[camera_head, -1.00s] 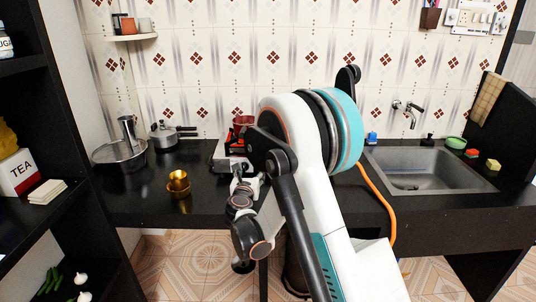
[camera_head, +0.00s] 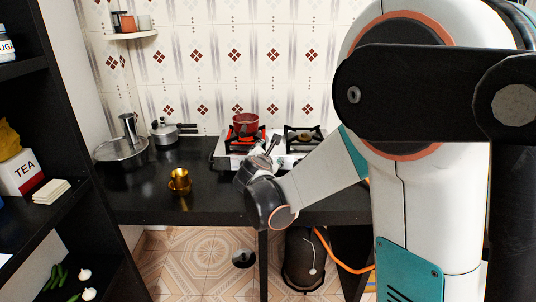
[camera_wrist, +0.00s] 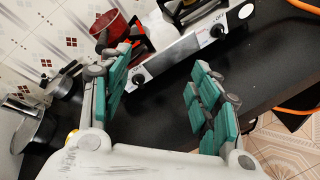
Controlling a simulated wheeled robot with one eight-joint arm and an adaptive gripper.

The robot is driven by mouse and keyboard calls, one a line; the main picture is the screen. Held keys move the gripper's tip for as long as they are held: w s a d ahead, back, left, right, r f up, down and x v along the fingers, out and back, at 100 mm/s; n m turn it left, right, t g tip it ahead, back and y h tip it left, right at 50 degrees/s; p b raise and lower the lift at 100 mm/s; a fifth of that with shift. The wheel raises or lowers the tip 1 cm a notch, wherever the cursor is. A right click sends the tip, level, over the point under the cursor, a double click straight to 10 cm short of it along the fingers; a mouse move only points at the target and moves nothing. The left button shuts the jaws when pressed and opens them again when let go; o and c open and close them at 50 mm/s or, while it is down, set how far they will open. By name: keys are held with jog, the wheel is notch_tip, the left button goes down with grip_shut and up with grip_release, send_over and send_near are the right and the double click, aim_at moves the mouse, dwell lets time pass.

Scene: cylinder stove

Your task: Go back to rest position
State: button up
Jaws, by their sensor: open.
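My gripper (camera_head: 263,150) is in front of the stove (camera_head: 232,161) in the head view, with my arm filling the right side. In the wrist view my gripper (camera_wrist: 162,66) has its green-padded fingers spread apart, with nothing between them. The stove's front panel (camera_wrist: 178,59) with its knobs shows beyond the fingers. A red pot (camera_head: 246,124) sits on the left burner; the right burner (camera_head: 304,136) looks empty. The red pot also shows in the wrist view (camera_wrist: 108,27), partly hidden by a finger.
A golden cup (camera_head: 179,181) stands on the black counter (camera_head: 140,206), left of the stove. A pressure cooker (camera_head: 165,135) and a lidded pan (camera_head: 121,150) stand further back. A black shelf (camera_head: 72,110) rises at the left. A gas cylinder (camera_head: 303,262) stands under the counter.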

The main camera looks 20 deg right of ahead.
jog(key=shift+s+r, duration=0.2)
jog(key=shift+s, duration=0.05)
dwell(0.3)
jog(key=s+a+m+g+y, duration=0.2)
jog(key=s+m, duration=0.9)
jog(key=s, duration=0.6)
jog(key=s+a+m+g+y, duration=0.3)
jog(key=s+m, duration=0.8)
jog(key=s, duration=0.7)
jog(key=shift+s+a+f+g+y, duration=0.3)
jog(key=shift+s+a+f+y, duration=0.05)
jog(key=shift+y, duration=0.35)
